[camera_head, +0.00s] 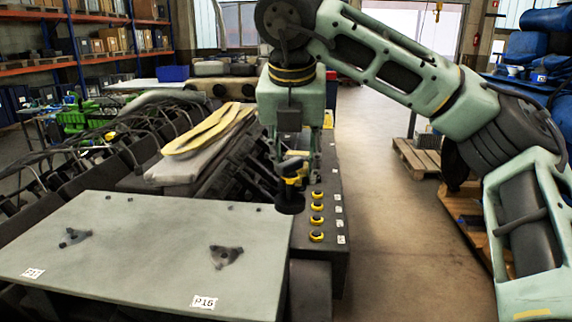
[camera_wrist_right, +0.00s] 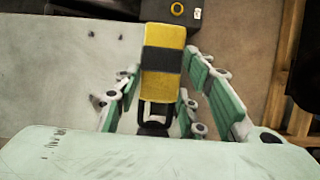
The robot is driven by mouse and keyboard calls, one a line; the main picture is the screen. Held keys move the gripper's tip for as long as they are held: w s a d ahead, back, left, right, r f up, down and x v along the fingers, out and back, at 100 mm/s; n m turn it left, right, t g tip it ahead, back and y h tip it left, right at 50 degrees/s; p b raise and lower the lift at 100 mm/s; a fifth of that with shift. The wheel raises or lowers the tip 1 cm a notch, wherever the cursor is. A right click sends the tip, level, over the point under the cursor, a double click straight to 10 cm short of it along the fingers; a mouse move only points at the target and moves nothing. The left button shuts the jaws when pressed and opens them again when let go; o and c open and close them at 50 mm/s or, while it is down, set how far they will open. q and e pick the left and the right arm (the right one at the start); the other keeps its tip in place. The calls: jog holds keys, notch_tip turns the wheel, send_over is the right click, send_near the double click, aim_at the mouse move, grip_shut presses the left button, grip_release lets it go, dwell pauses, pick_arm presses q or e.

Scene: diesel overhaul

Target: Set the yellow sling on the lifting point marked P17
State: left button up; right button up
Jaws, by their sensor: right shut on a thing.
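A flat yellow sling-like loop (camera_head: 208,130) lies on a grey pad on the engine, left of my right arm. My right gripper (camera_head: 293,162) points down and is shut on a yellow and black tool (camera_head: 291,181) with a round black lower end. In the wrist view the yellow body with its black band (camera_wrist_right: 163,88) stands between my green fingers. A label reading P16 (camera_head: 204,302) sits on the pale cover plate near a dark three-lobed bracket (camera_head: 225,257). A second label (camera_head: 33,273) at the left is not clearly legible. My left gripper is not in view.
The pale cover plate (camera_head: 130,220) fills the front left. Several yellow-black round fittings (camera_head: 317,207) with white tags line the dark engine side beside the held tool. Wooden pallets (camera_head: 418,158) stand at right. The floor (camera_head: 390,240) right of the engine is clear.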

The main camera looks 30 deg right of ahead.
jog(key=shift+r+p, duration=0.4)
jog(key=shift+r, duration=0.4)
jog(key=shift+r, duration=0.15)
jog(key=shift+r+p, duration=1.2)
jog(key=shift+r, duration=0.2)
jog(key=shift+f, duration=0.1)
